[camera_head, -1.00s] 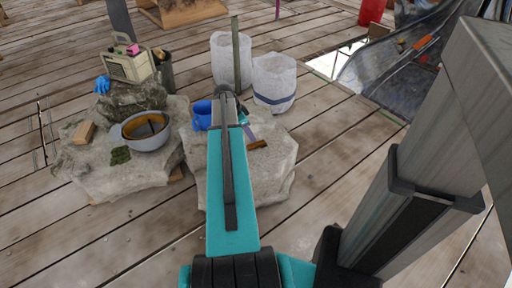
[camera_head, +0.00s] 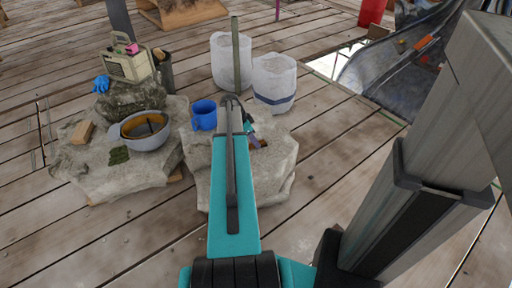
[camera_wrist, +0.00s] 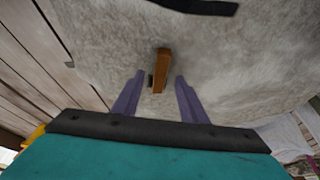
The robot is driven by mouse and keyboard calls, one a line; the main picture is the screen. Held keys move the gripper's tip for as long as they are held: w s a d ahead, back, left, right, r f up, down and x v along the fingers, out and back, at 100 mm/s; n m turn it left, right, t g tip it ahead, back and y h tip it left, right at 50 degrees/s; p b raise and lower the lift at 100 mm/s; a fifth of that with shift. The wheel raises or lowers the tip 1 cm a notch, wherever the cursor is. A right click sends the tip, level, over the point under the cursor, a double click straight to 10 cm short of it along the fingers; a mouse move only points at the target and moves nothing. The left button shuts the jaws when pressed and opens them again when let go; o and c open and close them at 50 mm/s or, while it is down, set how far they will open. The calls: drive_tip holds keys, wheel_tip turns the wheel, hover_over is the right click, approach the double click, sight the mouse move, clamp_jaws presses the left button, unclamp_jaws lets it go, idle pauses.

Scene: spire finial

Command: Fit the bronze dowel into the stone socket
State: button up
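The bronze dowel (camera_wrist: 162,65) appears in the wrist view as a short brown bar on the pale stone block (camera_wrist: 240,60). My gripper (camera_wrist: 158,95) has its two purple fingers apart, one on each side of the dowel's near end. I see no contact between fingers and dowel. A small dark patch lies just left of the dowel; I cannot tell whether it is a hole or a shadow. In the head view my gripper (camera_head: 252,138) is low over the right stone block (camera_head: 268,185), and the arm mostly hides the dowel. No socket is clearly visible.
A blue mug (camera_head: 204,115) stands on the right block. The left stone block (camera_head: 95,180) carries a bowl (camera_head: 145,130), a wooden block (camera_head: 82,132) and a radio (camera_head: 130,65). White sacks (camera_head: 275,82) and an upright pole (camera_head: 236,55) stand behind.

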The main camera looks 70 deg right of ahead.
drive_tip(key=shift+x, duration=0.9)
drive_tip(key=shift+f, duration=0.15)
clamp_jaws()
